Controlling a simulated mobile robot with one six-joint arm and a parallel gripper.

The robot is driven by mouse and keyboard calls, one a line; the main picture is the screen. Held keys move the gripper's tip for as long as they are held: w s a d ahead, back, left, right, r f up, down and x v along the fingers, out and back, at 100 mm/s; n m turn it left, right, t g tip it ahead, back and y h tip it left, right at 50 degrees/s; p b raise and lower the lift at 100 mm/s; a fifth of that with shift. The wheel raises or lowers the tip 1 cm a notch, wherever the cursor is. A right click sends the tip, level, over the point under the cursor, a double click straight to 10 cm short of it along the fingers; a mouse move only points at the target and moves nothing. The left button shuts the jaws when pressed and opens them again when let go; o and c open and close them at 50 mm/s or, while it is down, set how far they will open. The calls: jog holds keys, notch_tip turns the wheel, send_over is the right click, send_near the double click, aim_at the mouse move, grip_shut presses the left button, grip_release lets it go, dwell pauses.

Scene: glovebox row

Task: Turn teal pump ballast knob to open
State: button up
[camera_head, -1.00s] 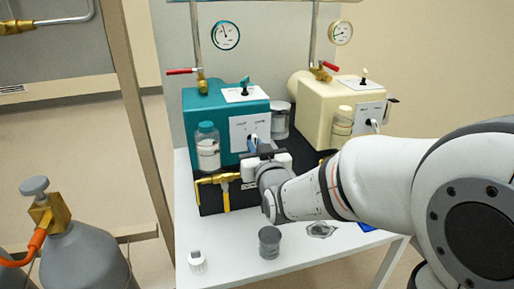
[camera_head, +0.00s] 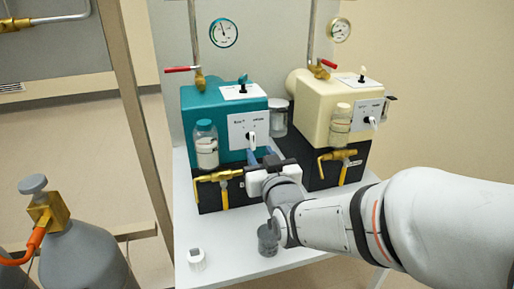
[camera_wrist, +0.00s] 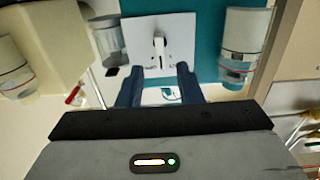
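The teal pump (camera_head: 215,98) stands on the white table on a black base. Its front has a white panel (camera_head: 238,124) with two small dark labels, too small to read surely, and a white ballast knob (camera_head: 252,139). In the wrist view the knob (camera_wrist: 159,46) stands up from the panel (camera_wrist: 183,32) with a dark slot mark beside its lower end. My gripper (camera_head: 262,155) is just in front of and below the panel. Its blue fingers (camera_wrist: 159,78) are apart with nothing between them, clear of the knob.
The cream pump (camera_head: 319,92), with its own panel, stands to the right. A jar (camera_head: 206,150) hangs on the teal pump's left front. A brass valve (camera_head: 217,177) is below it. A grey cup (camera_head: 268,240) stands under my wrist, and a white-capped item (camera_head: 196,259) to its left.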

jog(key=shift+b+v, duration=0.9)
jog(key=shift+b, duration=0.1)
jog(key=shift+f, duration=0.15)
jog(key=s+d+r+m+g+h+p, duration=0.1)
jog(key=s+d+r+g+p, duration=0.6)
jog(key=p, duration=1)
jog(key=s+d+r+m+g+h+p, duration=0.2)
jog(key=s+d+r+g+h+p, duration=0.2)
jog(key=s+r+p, duration=0.6)
notch_tip(320, 180, up, 3)
jog(key=d+g+p, duration=0.2)
jog(key=g+p, duration=0.1)
jog(key=p, duration=0.3)
jog(key=shift+d+g+p, duration=0.4)
jog(key=shift+s, duration=0.15)
